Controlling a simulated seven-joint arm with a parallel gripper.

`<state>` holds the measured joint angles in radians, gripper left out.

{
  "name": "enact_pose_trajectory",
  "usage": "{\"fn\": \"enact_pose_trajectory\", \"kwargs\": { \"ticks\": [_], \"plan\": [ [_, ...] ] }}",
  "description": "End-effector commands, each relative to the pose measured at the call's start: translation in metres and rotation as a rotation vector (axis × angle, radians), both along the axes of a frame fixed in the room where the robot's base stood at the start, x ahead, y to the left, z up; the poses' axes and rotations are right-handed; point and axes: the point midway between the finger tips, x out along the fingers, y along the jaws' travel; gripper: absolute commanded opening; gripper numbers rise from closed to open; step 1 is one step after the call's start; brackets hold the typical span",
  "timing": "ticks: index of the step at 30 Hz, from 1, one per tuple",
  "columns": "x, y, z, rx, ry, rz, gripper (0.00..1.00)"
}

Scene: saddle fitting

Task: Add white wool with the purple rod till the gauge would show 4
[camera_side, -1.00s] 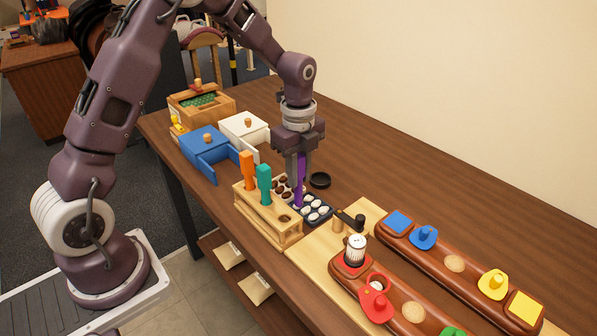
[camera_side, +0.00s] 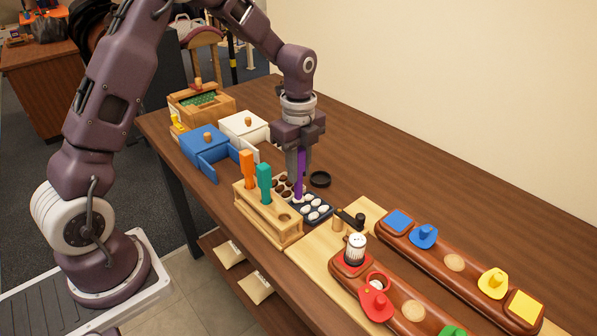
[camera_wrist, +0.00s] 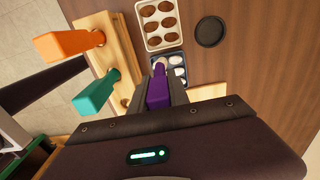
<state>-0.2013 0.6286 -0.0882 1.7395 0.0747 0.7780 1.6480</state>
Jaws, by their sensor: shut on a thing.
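My gripper (camera_side: 300,160) is shut on the purple rod (camera_side: 300,174), which stands upright with its lower end at the dark tray (camera_side: 328,218) of white wool tufts (camera_side: 309,212). In the wrist view the purple rod (camera_wrist: 158,92) sits between my fingers, its tip beside the wool tufts (camera_wrist: 179,72). Whether the tip touches a tuft cannot be told. A clear cylinder with white filling (camera_side: 355,249), perhaps the gauge, stands on the near red-ended wooden bar. I cannot read a value on it.
The wooden rack (camera_side: 268,224) holds an orange-handled tool (camera_side: 247,168) and a teal-handled tool (camera_side: 264,184) close left of my gripper. A tray of brown tufts (camera_wrist: 161,22) adjoins the white one. A black round lid (camera_side: 320,179) lies behind. Blue (camera_side: 204,143) and white (camera_side: 243,128) boxes stand further back.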

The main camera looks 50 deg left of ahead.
Motion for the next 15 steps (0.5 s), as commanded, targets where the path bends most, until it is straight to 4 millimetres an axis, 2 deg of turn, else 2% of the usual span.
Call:
{"fn": "enact_pose_trajectory", "kwargs": {
  "ticks": [15],
  "plan": [
    [0.001, 0.000, 0.049, 0.000, -0.004, 0.000, 0.00]
  ]
}}
